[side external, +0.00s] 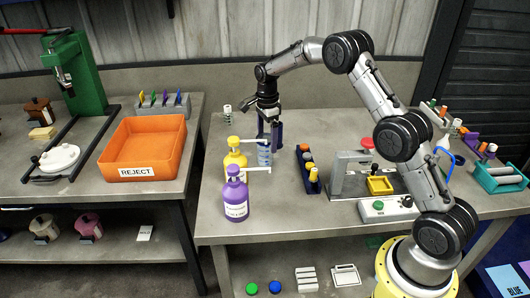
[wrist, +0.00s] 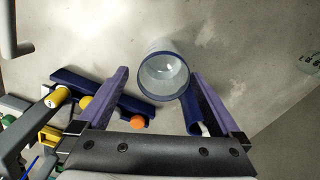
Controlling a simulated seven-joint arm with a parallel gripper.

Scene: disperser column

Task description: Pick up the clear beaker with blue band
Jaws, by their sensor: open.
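The clear beaker with a blue band (side external: 264,156) stands on the right-hand table, beside the yellow and purple pump bottles. In the wrist view the beaker (wrist: 163,75) is seen from above, its round blue rim facing the camera. My gripper (side external: 270,138) is just above or around the beaker, pointing down. In the wrist view the purple fingers of my gripper (wrist: 160,76) are spread, one on each side of the beaker, with visible gaps. Part of the beaker is hidden by a pump spout in the side view.
A yellow pump bottle (side external: 236,158) and a purple pump bottle (side external: 236,195) stand close to the beaker's left, spouts reaching toward it. A dark blue rack (side external: 308,168) with coloured caps is to the right. An orange reject bin (side external: 145,148) sits on the left table.

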